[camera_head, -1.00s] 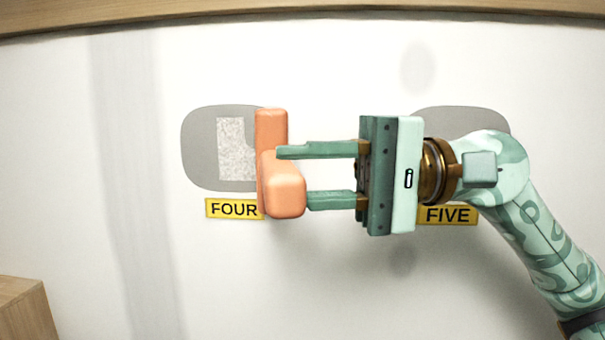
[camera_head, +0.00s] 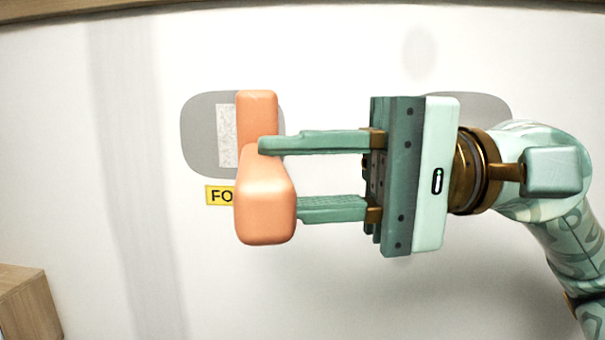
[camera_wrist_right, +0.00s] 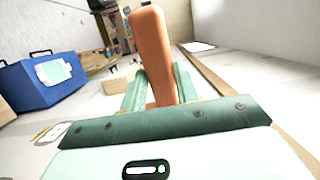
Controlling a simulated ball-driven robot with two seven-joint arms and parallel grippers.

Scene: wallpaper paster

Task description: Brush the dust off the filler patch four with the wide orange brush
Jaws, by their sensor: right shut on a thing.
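The wide orange brush (camera_head: 265,205) is in my right gripper (camera_head: 278,178), which is shut on its handle. In the right wrist view the orange brush (camera_wrist_right: 152,45) stands up between the fingers. In the head view the brush covers the right part of the grey filler patch four (camera_head: 200,120). A pale speckled dust area (camera_head: 226,135) shows on the patch left of the brush. I cannot tell whether the brush touches the wall. The yellow label (camera_head: 219,195) under the patch is partly hidden; only "FO" shows. My left gripper is not in view.
Another grey patch (camera_head: 480,106) lies to the right, mostly behind my right gripper. A wooden block (camera_head: 28,305) is at the lower left. A wooden edge (camera_head: 300,5) runs along the top. A blue box (camera_wrist_right: 45,85) shows in the right wrist view.

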